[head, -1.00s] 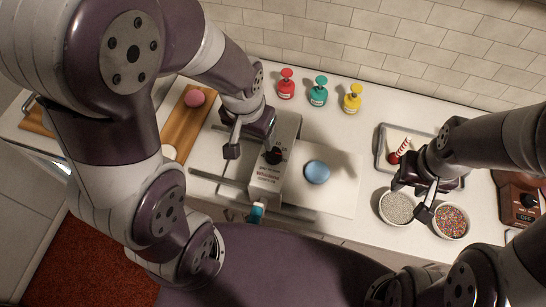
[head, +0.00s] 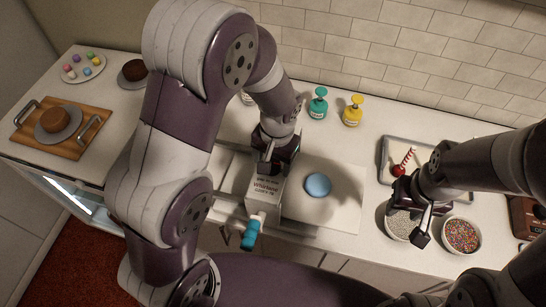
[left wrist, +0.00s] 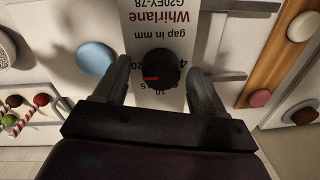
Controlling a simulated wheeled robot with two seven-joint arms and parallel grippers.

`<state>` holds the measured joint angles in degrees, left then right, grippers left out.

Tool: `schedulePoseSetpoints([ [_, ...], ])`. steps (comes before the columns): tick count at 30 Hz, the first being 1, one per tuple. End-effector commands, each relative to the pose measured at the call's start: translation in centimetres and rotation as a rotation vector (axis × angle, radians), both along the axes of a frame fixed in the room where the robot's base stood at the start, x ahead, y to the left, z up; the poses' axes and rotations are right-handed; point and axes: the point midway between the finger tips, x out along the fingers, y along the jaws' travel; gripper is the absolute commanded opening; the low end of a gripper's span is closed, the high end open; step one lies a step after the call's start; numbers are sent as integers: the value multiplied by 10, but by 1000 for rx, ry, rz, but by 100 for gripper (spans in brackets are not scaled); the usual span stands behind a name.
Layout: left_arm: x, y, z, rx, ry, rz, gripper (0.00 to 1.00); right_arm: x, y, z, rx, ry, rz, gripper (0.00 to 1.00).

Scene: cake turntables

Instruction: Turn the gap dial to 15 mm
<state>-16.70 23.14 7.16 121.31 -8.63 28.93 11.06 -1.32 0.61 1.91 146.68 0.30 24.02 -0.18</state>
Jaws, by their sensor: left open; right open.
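The sheeter, a pale box (head: 265,188) lettered "Whirlane", stands on the counter. Its black gap dial (left wrist: 158,64) has a red mark toward the lower left in the left wrist view; the scale numbers are partly hidden, so I cannot tell the reading. My left gripper (head: 268,160) is open over the box and hides the dial in the head view. In the left wrist view its fingers (left wrist: 157,72) are on either side of the dial; I cannot tell whether they touch it. My right gripper (head: 423,222) is open and empty near the sprinkle bowls.
A blue dough ball (head: 318,184) lies right of the box, and a turquoise handle (head: 251,234) sticks out in front. Teal (head: 318,104) and yellow (head: 353,110) pump bottles stand behind. A white sprinkle bowl (head: 399,226) and a coloured one (head: 461,236) are at right.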

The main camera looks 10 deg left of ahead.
Motion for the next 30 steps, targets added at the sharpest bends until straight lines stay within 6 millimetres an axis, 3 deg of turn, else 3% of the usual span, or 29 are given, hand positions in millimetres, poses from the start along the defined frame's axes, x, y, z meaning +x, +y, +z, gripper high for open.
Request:
schedulePoseSetpoints([
  [7,0,0,-1,0,0,0,67,0,0,0,0,0,0,43],
  [12,0,0,-1,0,0,0,14,0,0,0,0,0,0,43],
  [22,1,0,-1,0,-2,39,14,0,0,-1,0,0,0,43],
  [30,1,0,-1,0,-1,206,15,0,0,-4,0,0,0,43],
])
